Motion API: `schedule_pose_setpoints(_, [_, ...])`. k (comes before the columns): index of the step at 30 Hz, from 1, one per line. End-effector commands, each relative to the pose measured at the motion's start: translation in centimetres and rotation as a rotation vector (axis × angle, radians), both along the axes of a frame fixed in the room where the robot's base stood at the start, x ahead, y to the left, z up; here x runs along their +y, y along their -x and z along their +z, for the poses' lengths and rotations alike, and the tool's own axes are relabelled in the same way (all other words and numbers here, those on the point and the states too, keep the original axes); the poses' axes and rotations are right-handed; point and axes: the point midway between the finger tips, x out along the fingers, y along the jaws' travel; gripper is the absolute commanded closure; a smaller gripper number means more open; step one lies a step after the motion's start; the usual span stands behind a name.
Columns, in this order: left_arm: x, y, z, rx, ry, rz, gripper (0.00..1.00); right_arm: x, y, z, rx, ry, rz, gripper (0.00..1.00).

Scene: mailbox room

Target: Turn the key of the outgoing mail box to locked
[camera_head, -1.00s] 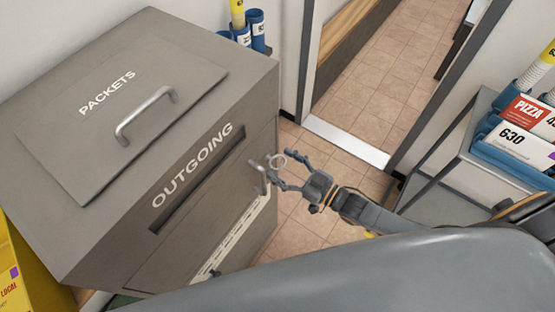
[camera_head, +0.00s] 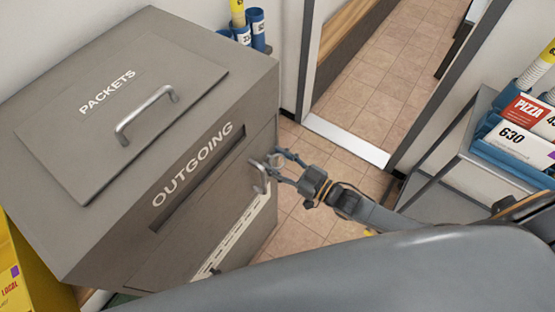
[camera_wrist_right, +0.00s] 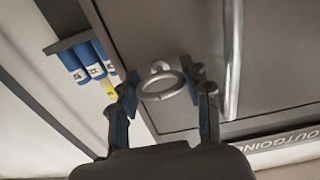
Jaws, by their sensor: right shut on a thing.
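The outgoing mail box (camera_head: 100,205) is a large grey cabinet at the left in the head view, with OUTGOING lettering above a dark slot. Its key (camera_wrist_right: 163,85) shows a pale metal ring-shaped head against the box front in the wrist view. My right gripper (camera_head: 276,161) is at the right side of the box front, beside the door handle (camera_head: 259,180). In the wrist view its fingers (camera_wrist_right: 164,82) stand on either side of the ring and are shut on it. The key's shaft and lock are mostly hidden. My left gripper is not in view.
The vertical handle (camera_wrist_right: 232,60) is close to the right finger in the wrist view. A PACKETS flap (camera_head: 120,110) tops the box. A grey cart (camera_head: 450,185) with blue trays stands at the right. Tiled floor (camera_head: 310,205) lies between them.

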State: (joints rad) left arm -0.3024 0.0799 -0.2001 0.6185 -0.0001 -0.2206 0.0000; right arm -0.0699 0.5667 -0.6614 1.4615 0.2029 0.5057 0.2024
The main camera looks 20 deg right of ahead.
Motion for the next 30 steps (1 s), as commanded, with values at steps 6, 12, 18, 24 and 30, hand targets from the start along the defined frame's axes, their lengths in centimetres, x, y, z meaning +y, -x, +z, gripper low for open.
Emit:
schedule_pose_setpoints(6, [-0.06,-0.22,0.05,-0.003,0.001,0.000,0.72,0.02,0.01,-0.01,-0.047,0.060,-0.001,0.83])
schedule_pose_setpoints(12, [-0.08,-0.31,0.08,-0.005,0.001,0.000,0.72,0.01,-0.01,0.00,-0.137,0.176,-0.001,0.83])
schedule_pose_setpoints(18, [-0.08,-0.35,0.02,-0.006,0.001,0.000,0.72,0.01,0.00,-0.03,-0.251,0.323,-0.002,0.83])
schedule_pose_setpoints(24, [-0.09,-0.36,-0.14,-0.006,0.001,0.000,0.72,0.02,0.02,-0.05,-0.369,0.474,-0.001,0.83])
schedule_pose_setpoints(30, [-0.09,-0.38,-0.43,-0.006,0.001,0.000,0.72,-0.01,0.01,-0.09,-0.487,0.625,-0.001,0.83])
